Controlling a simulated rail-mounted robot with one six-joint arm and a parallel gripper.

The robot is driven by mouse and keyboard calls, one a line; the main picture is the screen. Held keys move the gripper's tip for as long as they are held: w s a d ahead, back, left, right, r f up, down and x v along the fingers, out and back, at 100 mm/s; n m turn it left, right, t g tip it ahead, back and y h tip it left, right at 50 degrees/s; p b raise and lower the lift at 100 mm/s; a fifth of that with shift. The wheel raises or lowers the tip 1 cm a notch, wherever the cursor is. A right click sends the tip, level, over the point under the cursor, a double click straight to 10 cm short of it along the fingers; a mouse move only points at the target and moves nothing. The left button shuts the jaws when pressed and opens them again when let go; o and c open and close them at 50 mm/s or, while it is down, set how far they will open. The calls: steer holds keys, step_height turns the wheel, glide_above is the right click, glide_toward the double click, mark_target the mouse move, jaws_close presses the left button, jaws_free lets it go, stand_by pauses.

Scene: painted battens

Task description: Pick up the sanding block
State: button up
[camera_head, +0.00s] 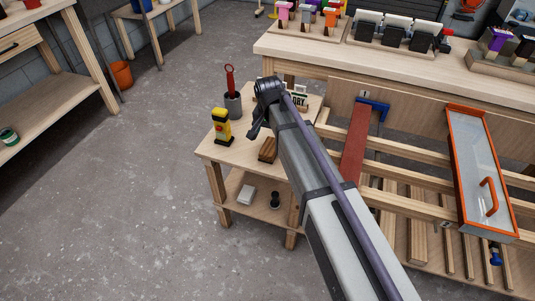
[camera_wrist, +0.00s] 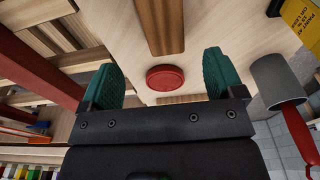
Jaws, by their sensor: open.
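The sanding block (camera_head: 268,150) appears to be the brown wooden block lying on the small wooden side table (camera_head: 220,152). In the wrist view, a long brown face at the top centre (camera_wrist: 163,24) looks like the same block, cut by the frame edge. My gripper (camera_head: 256,130) is over this table, beyond the block in the head view. In the wrist view its green-padded fingers (camera_wrist: 165,80) are apart with nothing held between them. The block lies ahead of the fingertips, apart from them.
A red round lid or tin (camera_wrist: 165,77) shows between the fingers. A red-brown batten (camera_head: 354,142) lies on the rack at right.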

mark_target(270, 146)
steer(key=f+b, duration=0.2)
steer(key=f, duration=0.1)
steer(key=f+b, duration=0.2)
steer(key=f, duration=0.1)
steer(key=f+b, duration=0.2)
steer(key=b, duration=0.1)
steer(key=shift+w+a+f, duration=0.15)
steer(key=shift+w+f, duration=0.25)
steer(key=shift+r, duration=0.25)
steer(key=c, duration=1.1)
step_height(270, 146, up, 10)
steer(key=p, duration=1)
steer(key=shift+r+p, duration=0.15)
steer(key=shift+p, duration=0.25)
steer(key=shift+f, duration=0.2)
